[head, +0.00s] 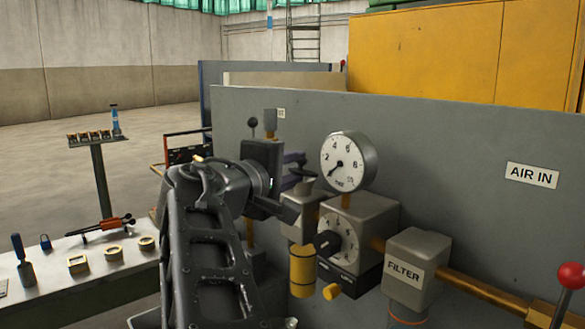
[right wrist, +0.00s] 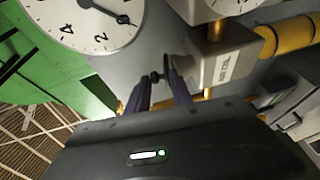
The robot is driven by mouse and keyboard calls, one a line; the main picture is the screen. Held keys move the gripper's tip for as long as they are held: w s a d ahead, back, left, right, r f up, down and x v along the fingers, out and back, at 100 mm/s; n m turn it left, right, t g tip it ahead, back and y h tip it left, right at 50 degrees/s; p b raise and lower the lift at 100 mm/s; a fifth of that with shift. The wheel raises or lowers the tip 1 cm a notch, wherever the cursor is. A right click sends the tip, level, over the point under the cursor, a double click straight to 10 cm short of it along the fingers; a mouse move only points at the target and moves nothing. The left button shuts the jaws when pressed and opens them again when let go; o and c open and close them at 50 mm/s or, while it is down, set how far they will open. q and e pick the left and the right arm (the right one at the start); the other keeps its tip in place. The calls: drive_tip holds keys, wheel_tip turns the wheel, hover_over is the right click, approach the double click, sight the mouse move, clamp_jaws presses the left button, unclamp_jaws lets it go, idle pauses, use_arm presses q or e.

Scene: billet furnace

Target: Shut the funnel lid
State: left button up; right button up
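My right gripper (head: 292,170) reaches in beside the grey panel, at a small dark funnel (head: 305,187) on top of the grey oil unit (head: 299,228). Its two purple fingers stand apart and also show in the right wrist view (right wrist: 157,82). A small dark knob-like part (right wrist: 156,77) shows between or just beyond the fingertips; I cannot tell whether they touch it. The wrist and fingers partly hide the funnel, and I cannot make out the lid's angle. My left gripper is out of view.
A pressure gauge (head: 346,162) and a regulator box with a dial (head: 354,232) stand close to the right of the gripper. A filter unit (head: 414,262) and yellow pipe follow. A bench (head: 90,290) with small tools is at the left.

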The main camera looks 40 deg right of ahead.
drive_tip(key=o, duration=0.3)
drive_tip(key=shift+f, duration=0.25)
drive_tip(key=shift+o, duration=0.2)
drive_tip(key=shift+a, duration=0.15)
drive_tip(key=shift+a, duration=0.1)
